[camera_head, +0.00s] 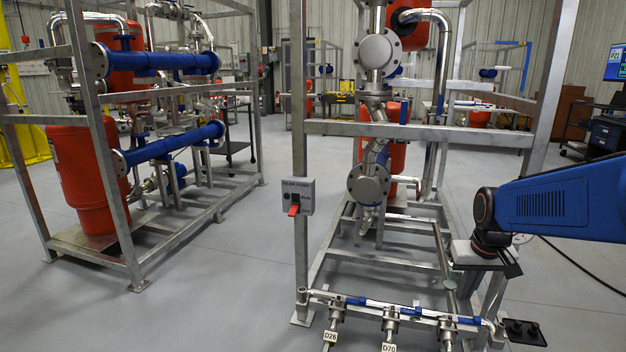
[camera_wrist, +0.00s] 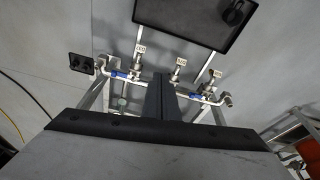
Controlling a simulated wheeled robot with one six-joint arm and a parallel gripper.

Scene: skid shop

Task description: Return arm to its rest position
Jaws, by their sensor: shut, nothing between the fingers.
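My arm (camera_head: 565,208) reaches in from the right edge of the head view, with a blue link and a dark wrist joint ringed in orange. Its lower end hangs over the right front corner of the nearest skid frame (camera_head: 375,255). In the head view my gripper's fingers are hard to make out. In the wrist view my gripper (camera_wrist: 162,98) shows as two dark fingers close together, shut and empty. They point toward the low pipe with tagged valves (camera_wrist: 165,80). I cannot tell how far the fingertips are from the pipe.
The low front pipe (camera_head: 400,311) carries blue bands and tags. A grey switch box (camera_head: 298,196) with a red handle is on the frame's left post. Another skid (camera_head: 130,260) with red tanks stands at left. Grey floor (camera_head: 235,270) between them is clear.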

